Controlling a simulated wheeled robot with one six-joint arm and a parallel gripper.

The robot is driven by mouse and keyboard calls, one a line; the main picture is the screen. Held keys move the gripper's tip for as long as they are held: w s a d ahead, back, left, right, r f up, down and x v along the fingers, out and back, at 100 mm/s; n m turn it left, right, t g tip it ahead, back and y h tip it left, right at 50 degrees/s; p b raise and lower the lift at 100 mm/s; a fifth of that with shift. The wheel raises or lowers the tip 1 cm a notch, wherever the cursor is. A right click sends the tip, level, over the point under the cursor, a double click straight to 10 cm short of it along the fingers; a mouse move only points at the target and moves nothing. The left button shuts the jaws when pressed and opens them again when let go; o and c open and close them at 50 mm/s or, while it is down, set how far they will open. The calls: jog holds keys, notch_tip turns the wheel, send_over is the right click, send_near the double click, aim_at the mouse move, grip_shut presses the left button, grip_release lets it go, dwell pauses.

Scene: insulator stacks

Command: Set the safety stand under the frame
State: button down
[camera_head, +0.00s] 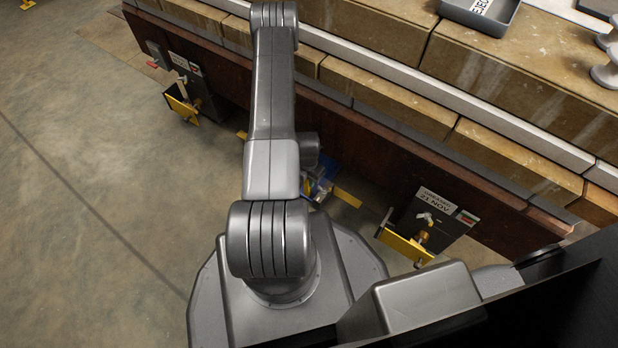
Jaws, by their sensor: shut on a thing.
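The frame (375,150) is a long dark rusty-brown side beam running diagonally below the brick-like blocks. My arm stands in front of it, and a grey rounded part of its wrist shows beside the forearm. My gripper's fingers are hidden behind the arm. A small blue object (321,186), possibly the safety stand, shows partly just right of the forearm, near the frame's lower edge. The arm covers the rest of it, so I cannot tell whether it touches the floor or the frame.
Two dark plates with yellow brackets hang at the frame, one at left (182,108) and one at right (404,247). A yellow floor mark (347,197) lies near the blue object. A grey tray (481,14) and pale insulators (607,72) sit on top.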

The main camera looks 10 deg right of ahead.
jog(key=shift+w+d, duration=0.1)
jog(key=shift+w, duration=0.05)
jog(key=c, duration=1.2)
grip_release()
jog(key=shift+c, duration=0.2)
